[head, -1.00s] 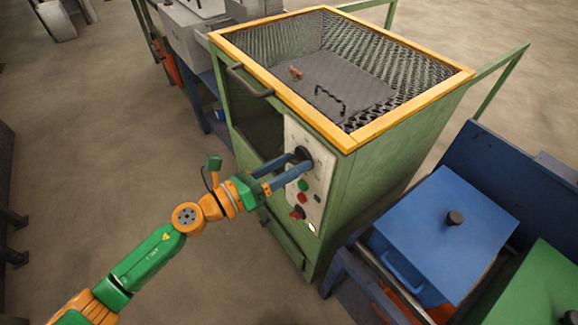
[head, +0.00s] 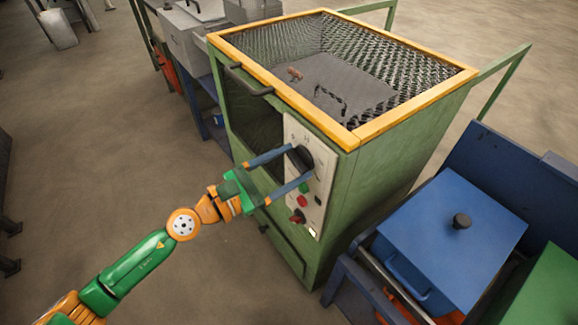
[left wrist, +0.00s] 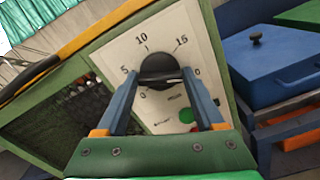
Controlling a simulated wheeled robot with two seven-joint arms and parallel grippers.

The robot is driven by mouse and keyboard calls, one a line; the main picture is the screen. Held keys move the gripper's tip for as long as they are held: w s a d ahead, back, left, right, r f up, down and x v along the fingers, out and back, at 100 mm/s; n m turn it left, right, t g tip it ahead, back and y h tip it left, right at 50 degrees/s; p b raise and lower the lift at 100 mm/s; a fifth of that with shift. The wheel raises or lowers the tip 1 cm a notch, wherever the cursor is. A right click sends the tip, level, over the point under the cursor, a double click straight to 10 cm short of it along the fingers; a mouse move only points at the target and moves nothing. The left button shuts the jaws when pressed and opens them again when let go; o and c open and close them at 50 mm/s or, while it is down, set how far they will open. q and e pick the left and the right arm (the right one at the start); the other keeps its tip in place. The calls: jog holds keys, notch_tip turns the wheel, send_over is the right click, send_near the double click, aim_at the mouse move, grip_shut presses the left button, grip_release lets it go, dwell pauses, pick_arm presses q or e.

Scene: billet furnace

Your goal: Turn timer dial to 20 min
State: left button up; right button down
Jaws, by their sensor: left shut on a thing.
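The timer dial (head: 300,158) is a black knob high on the pale control panel on the front of the green furnace. In the left wrist view the dial (left wrist: 160,68) has printed marks 0, 5, 10 and 15 around it. The mark at its right is partly hidden by a finger. My left gripper (head: 300,164) reaches in from the left with its two blue fingers on either side of the dial, shut on it. In the left wrist view the fingertips (left wrist: 160,75) meet the dial's sides. I cannot make out a pointer on the knob.
Below the dial are a green button (head: 304,187), a red button (head: 302,201), a red-and-black switch (head: 298,216) and a lit white square (head: 312,232). A blue lidded box (head: 450,225) stands at right. Open floor lies at left.

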pick_arm(q)
jog(key=shift+f+m, duration=0.15)
jog(key=shift+m, duration=0.75)
jog(key=o, duration=1.4)
jog(key=b+v, duration=0.4)
jog(key=v, duration=0.3)
